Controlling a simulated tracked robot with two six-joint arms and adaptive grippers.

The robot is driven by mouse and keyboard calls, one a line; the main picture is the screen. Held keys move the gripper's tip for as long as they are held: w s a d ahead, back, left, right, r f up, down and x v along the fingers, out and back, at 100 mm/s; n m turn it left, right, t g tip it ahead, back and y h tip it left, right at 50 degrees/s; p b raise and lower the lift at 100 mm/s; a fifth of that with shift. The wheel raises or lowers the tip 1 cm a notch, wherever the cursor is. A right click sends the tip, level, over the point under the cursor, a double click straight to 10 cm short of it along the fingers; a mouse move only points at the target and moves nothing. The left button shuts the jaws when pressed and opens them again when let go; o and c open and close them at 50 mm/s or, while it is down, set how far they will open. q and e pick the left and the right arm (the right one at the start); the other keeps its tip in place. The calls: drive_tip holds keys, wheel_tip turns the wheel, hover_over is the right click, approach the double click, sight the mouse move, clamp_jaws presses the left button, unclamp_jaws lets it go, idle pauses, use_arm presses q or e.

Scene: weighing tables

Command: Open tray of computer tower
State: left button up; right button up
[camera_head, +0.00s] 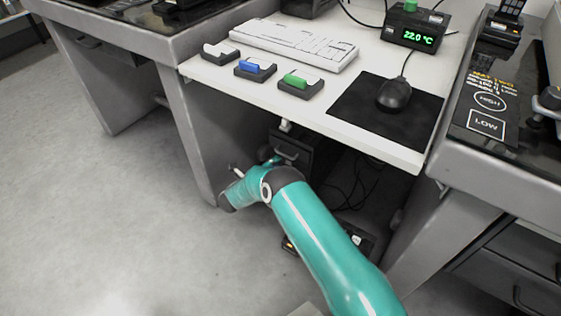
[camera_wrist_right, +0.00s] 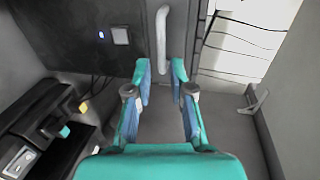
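The dark computer tower (camera_head: 308,150) stands under the white desk in the head view, partly hidden by my right arm. In the right wrist view, its dark front panel (camera_wrist_right: 85,20) carries a pale bar handle (camera_wrist_right: 163,40), a small blue light and a square button. My right gripper (camera_wrist_right: 164,68) is open, with its two fingers on either side of the handle's lower end. I see no clear contact with the handle. In the head view, the right gripper is mostly hidden behind my wrist. My left gripper is not in view.
The desk (camera_head: 320,85) above holds a keyboard (camera_head: 293,44), a mouse (camera_head: 394,95) on a black mat, coloured blocks in holders and a 22.0 °C display (camera_head: 413,38). Cables (camera_head: 350,190) hang below it. A dark device (camera_wrist_right: 40,125) sits left in the wrist view.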

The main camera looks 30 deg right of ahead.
sight(284, 155)
drive_tip(key=b+x, duration=0.2)
drive_tip(key=x, duration=0.4)
drive_tip(key=shift+w+d, duration=0.15)
drive_tip(key=shift+d, duration=0.1)
clamp_jaws()
drive_tip(key=shift+f, duration=0.1)
